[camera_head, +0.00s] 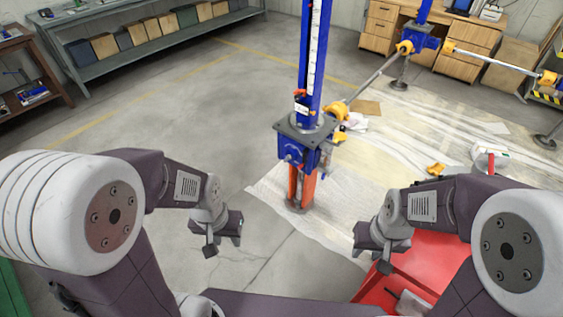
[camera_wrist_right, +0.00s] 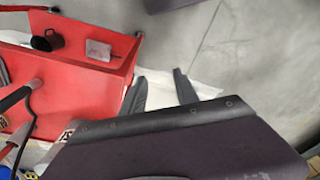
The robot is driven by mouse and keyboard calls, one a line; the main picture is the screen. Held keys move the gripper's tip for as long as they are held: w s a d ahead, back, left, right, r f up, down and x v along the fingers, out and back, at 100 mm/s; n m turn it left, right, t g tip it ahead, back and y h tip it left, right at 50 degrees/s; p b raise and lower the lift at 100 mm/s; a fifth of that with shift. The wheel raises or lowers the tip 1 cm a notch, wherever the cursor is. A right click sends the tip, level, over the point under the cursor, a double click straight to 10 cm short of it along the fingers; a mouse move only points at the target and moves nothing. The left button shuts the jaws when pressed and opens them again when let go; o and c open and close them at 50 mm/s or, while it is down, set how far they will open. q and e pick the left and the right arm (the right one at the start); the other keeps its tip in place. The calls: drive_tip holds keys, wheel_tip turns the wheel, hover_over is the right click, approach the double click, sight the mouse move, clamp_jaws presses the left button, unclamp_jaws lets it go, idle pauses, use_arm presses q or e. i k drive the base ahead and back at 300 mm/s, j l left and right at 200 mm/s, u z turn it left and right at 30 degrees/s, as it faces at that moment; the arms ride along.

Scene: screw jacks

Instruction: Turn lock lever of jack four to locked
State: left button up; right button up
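The nearest screw jack (camera_head: 305,150) stands upright ahead of me, a blue body with a dark square top plate, a tall blue post with a white scale, and an orange-red lower part. No number is readable, so I cannot tell whether it is jack four. A small red part (camera_head: 299,93) shows on its post; I cannot tell whether this is the lock lever. My left gripper (camera_head: 224,245) is open and empty, left of and nearer than the jack. My right gripper (camera_head: 372,252) is open and empty to its right; its separated fingers show in the right wrist view (camera_wrist_right: 159,78).
A red cart (camera_head: 430,262) stands beside my right arm; its tray holds a black mug (camera_wrist_right: 47,40). A shaft (camera_head: 375,77) links the near jack to another blue jack (camera_head: 414,38) behind. White sheeting (camera_head: 385,160) covers the floor. Floor at left is clear.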

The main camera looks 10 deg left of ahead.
sight(305, 150)
drive_tip(key=i+l+u, duration=0.1)
drive_tip(key=i+u, duration=0.15)
drive_tip(key=u, duration=0.15)
drive_tip(key=i+l+u, duration=0.2)
drive_tip(key=u, duration=0.2)
drive_tip(key=i+l+u, duration=0.25)
drive_tip(key=u, duration=0.15)
